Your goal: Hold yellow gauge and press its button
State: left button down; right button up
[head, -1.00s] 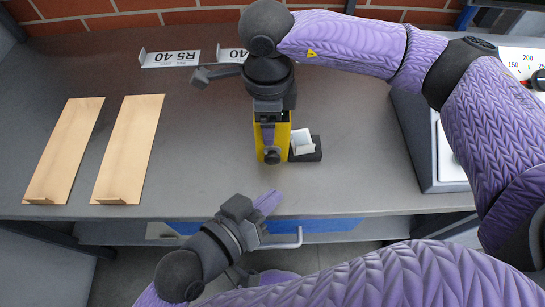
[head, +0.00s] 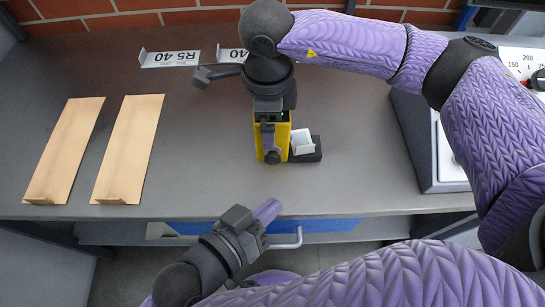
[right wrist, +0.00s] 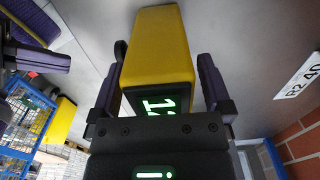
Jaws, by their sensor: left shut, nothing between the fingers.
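The yellow gauge (head: 285,137) is upright in the middle of the grey table in the head view, partly hidden by my right gripper. My left gripper (head: 268,211) is shut and empty at the table's front edge, below and apart from the gauge.
A dark holder with a white tilted face (head: 304,146) stands just right of the gauge. Two wooden boards (head: 130,150) lie at left, with free table between. Label strips (head: 170,59) lie at the back. A scale-like device (head: 450,160) is at right.

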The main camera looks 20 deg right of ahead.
notch_tip(320, 180, up, 12)
dwell(0.4)
